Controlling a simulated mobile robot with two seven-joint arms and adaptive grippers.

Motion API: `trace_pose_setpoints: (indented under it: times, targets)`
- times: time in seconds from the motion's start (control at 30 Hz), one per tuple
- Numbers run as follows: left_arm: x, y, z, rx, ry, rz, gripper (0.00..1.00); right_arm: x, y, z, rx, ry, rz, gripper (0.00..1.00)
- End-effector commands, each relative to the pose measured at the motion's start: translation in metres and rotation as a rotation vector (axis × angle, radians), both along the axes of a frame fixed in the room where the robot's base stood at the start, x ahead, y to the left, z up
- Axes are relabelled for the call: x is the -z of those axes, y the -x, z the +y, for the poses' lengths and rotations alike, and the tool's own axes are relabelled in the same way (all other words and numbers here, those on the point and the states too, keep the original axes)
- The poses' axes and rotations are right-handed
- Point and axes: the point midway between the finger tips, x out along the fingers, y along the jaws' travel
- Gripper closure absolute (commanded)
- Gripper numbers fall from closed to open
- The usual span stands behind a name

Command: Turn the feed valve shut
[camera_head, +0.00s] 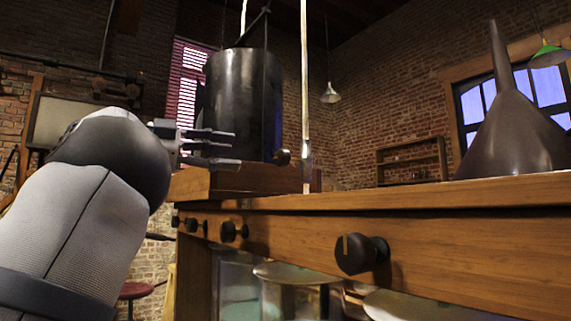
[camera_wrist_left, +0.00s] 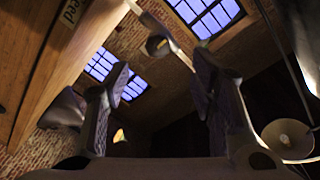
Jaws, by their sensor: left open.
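My left gripper (camera_head: 237,149) reaches in from the left in the head view, its fingers spread and pointing right. A small dark round knob (camera_head: 282,157) sits just beyond the fingertips, low by the large dark metal tank (camera_head: 240,100). In the left wrist view, a dark rounded knob (camera_wrist_left: 157,45) shows ahead, between the lines of the two open fingers (camera_wrist_left: 160,75), with nothing gripped. Wood at upper left there bears partly cut-off lettering that ends in "eed" (camera_wrist_left: 70,12). The gap between fingers and knob is hard to judge. My right gripper is out of view.
A wooden plinth (camera_head: 240,180) stands under the tank on the bench. Several dark knobs, one large (camera_head: 362,254), stick out of the bench front (camera_head: 470,245). A thin pale vertical tube (camera_head: 305,90) stands right of the knob. A dark funnel (camera_head: 513,135) is at right.

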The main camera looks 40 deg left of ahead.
Motion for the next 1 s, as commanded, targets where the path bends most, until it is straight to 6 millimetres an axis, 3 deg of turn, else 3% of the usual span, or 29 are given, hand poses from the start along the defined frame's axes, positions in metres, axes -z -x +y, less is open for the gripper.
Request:
trace_pose_setpoints:
  times: [0.13,0.3,0.5,0.67,0.9,1.0]
  targets:
    - [0.001,-0.019,-0.009,0.002,-0.004,0.005,0.49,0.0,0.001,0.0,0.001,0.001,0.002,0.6]
    - [0.001,-0.061,-0.026,0.002,-0.004,0.005,0.49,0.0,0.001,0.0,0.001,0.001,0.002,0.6]
    - [0.001,-0.099,-0.04,0.002,-0.002,0.003,0.49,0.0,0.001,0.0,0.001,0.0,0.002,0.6]
    - [0.0,-0.111,-0.045,0.001,-0.001,0.0,0.49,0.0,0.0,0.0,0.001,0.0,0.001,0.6]
    - [0.0,-0.112,-0.045,0.0,0.0,0.0,0.49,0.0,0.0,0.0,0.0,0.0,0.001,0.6]
    - [0.0,-0.112,-0.045,0.0,0.0,0.0,0.72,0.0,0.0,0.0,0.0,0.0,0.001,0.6]
